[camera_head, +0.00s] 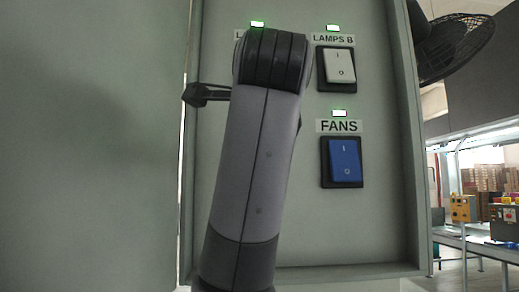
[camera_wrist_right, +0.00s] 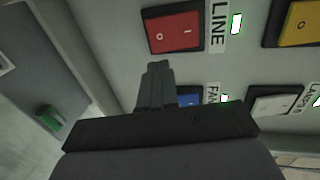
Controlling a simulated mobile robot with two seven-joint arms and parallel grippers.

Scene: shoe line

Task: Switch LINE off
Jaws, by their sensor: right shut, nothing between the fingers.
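The red LINE switch (camera_wrist_right: 174,28) is in the wrist view, marked O on its left half and I on its right half. Its LINE label (camera_wrist_right: 216,27) and a lit green light (camera_wrist_right: 237,23) are beside it. My right gripper (camera_wrist_right: 158,66) is shut and empty, its fingertips just below the red switch's edge in that view. I cannot tell whether they touch anything or which half is pressed in. My left gripper is not in view.
A blue FANS switch (camera_head: 345,161) and a white LAMPS B switch (camera_head: 340,66) sit close by, each under a lit green light. A yellow switch (camera_wrist_right: 302,25) is in the wrist view. The panel's raised rim (camera_head: 404,150) runs along the right side.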

